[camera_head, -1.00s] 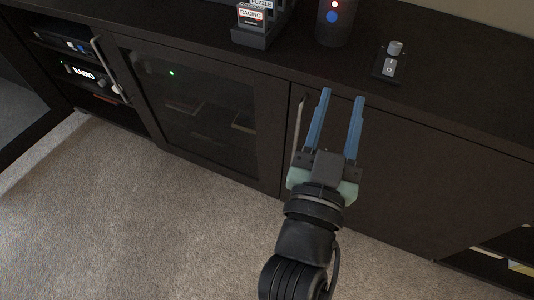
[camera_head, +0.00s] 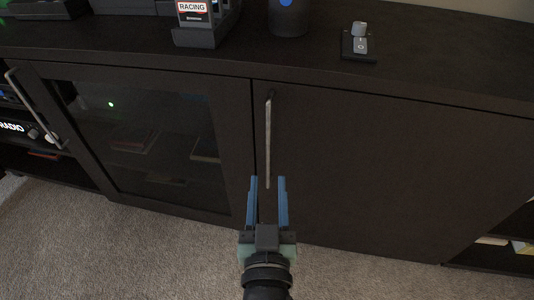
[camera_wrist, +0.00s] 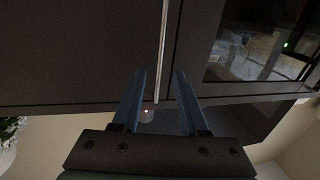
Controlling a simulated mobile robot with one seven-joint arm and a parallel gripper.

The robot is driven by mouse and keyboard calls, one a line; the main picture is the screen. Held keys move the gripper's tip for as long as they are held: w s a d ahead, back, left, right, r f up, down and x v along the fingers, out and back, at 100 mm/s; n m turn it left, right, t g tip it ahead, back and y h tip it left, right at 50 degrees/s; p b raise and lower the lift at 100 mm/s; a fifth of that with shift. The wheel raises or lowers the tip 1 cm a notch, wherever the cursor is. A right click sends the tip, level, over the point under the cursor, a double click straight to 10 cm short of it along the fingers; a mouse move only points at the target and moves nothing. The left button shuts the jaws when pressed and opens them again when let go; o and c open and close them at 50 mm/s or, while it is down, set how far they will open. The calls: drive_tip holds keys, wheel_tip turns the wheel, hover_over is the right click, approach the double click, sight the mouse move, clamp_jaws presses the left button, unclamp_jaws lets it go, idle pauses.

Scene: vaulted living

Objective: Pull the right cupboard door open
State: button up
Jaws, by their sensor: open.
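The right cupboard door (camera_head: 390,170) is a plain dark panel and looks shut, flush with the cabinet front. Its long silver vertical handle (camera_head: 268,135) is near the door's left edge. My gripper (camera_head: 268,179) is open, with blue fingers pointing at the door. In the head view the handle's lower end shows between the two fingertips. In the wrist view the handle (camera_wrist: 162,45) also runs between the open fingers (camera_wrist: 160,72), with a gap on each side. I cannot tell whether the fingertips reach as deep as the handle bar.
The glass door (camera_head: 150,135), with its own handle (camera_head: 35,110), is to the left. On the cabinet top (camera_head: 300,65) stand a cartridge holder (camera_head: 195,38), a dark cylinder (camera_head: 288,18) and a small switch stand (camera_head: 359,45). Carpet (camera_head: 150,255) is clear in front.

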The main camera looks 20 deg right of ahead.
sight(268, 149)
drive_tip(key=b+x, duration=0.2)
drive_tip(key=x, duration=0.6)
drive_tip(key=shift+w+d, duration=0.1)
drive_tip(key=shift+w, duration=0.15)
clamp_jaws()
idle(1.1)
